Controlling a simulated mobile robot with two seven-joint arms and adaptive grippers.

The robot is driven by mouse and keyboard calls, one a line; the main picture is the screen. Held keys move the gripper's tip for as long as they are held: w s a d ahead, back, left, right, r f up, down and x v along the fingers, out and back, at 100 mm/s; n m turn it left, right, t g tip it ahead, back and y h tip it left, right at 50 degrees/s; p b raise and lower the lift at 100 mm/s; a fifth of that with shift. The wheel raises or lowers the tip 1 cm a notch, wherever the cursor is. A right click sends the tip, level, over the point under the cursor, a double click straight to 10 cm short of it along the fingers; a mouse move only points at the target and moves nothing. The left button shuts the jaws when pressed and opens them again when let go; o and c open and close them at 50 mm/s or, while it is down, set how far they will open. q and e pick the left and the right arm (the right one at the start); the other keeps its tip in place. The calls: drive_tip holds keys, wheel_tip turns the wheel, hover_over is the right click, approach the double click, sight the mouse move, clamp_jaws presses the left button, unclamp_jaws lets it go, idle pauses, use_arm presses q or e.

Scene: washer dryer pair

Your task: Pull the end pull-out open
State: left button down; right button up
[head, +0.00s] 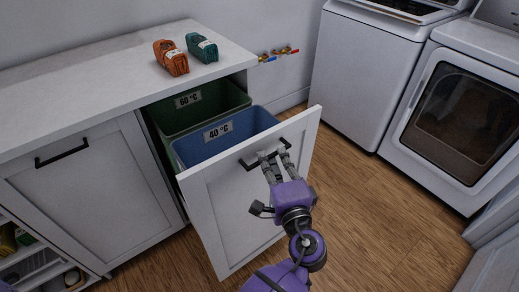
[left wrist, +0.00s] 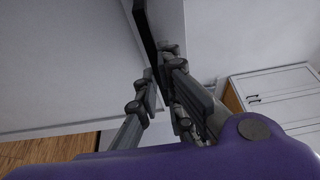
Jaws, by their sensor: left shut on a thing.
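The end pull-out (head: 237,212) has a white panelled front and stands well out from the cabinet. Inside it are a green bin (head: 197,108) labelled 60 °C and a blue bin (head: 243,132) labelled 40 °C. Its black bar handle (head: 265,154) runs along the upper part of the front. My left gripper (head: 273,160) is at the handle with its fingers shut around the bar. In the left wrist view the handle (left wrist: 144,35) runs down between the two fingers (left wrist: 160,95). My right gripper is in neither view.
A closed cabinet door (head: 90,190) with a black handle is left of the pull-out. A white washer (head: 365,70) and a dryer (head: 455,115) stand at right. Wooden floor (head: 370,215) is clear between.

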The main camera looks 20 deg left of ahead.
use_arm(q)
drive_tip(key=s+d+b, duration=0.2)
drive_tip(key=s+d, duration=0.7)
drive_tip(key=d, duration=0.3)
drive_tip(key=shift+s+d+b, duration=0.15)
drive_tip(key=shift+s+b, duration=0.15)
drive_tip(key=shift+b, duration=0.1)
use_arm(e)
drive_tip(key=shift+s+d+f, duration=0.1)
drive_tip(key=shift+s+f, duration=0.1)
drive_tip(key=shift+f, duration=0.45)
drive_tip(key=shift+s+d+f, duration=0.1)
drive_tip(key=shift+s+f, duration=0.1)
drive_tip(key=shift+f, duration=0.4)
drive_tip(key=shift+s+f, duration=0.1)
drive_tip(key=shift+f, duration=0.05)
use_arm(q)
drive_tip(key=c, duration=1.9)
unclamp_jaws()
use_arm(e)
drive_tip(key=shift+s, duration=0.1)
